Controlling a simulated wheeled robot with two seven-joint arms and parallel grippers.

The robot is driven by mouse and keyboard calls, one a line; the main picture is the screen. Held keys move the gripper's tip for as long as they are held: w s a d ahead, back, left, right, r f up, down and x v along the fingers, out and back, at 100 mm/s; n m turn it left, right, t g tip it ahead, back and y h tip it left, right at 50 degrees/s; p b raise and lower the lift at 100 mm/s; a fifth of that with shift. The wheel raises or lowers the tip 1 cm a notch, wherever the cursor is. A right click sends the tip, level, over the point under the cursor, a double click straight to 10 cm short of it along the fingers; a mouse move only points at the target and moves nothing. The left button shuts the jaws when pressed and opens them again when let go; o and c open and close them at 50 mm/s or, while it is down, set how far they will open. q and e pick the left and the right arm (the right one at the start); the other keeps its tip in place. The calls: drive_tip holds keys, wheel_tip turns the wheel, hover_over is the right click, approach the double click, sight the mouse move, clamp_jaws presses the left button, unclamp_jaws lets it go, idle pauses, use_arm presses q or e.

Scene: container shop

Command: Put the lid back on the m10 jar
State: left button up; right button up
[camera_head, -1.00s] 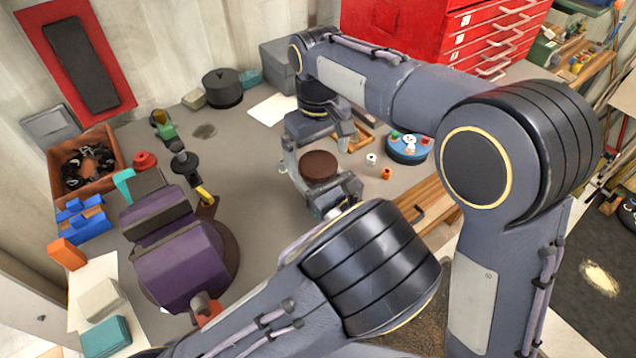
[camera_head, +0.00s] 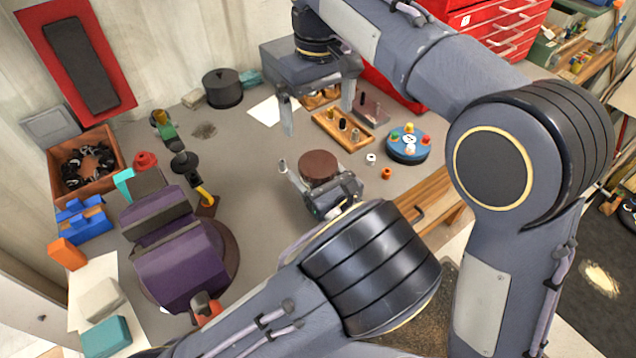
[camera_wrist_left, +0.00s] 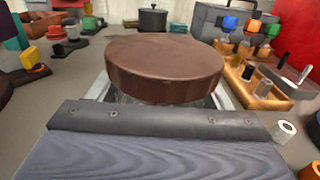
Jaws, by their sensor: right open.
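The m10 jar (camera_wrist_left: 160,98) stands on the bench, mostly hidden under its wide brown lid (camera_head: 319,165). The lid also shows large in the left wrist view (camera_wrist_left: 165,65), sitting level on top of the glass. My left gripper (camera_head: 318,182) is low at the jar, with a finger on each side of the glass below the lid; the finger contact is partly hidden. My right gripper (camera_head: 317,118) is open and empty, above and behind the jar, its fingers pointing down and apart from the lid.
A wooden tray with small bottles (camera_head: 343,130) and a blue round stand (camera_head: 408,145) are right of the jar. A white ring (camera_head: 371,159) and an orange ring (camera_head: 386,174) lie nearby. A purple vise (camera_head: 180,265) stands left. Bare bench lies between vise and jar.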

use_arm(q)
drive_tip(key=shift+o, duration=1.4)
drive_tip(key=b+v, duration=0.1)
drive_tip(key=v, duration=0.5)
drive_tip(key=shift+s+d+b, duration=0.2)
drive_tip(key=shift+s+b, duration=0.05)
drive_tip(key=shift+b, duration=0.1)
drive_tip(key=shift+s+d, duration=0.3)
drive_tip(key=shift+s, duration=0.2)
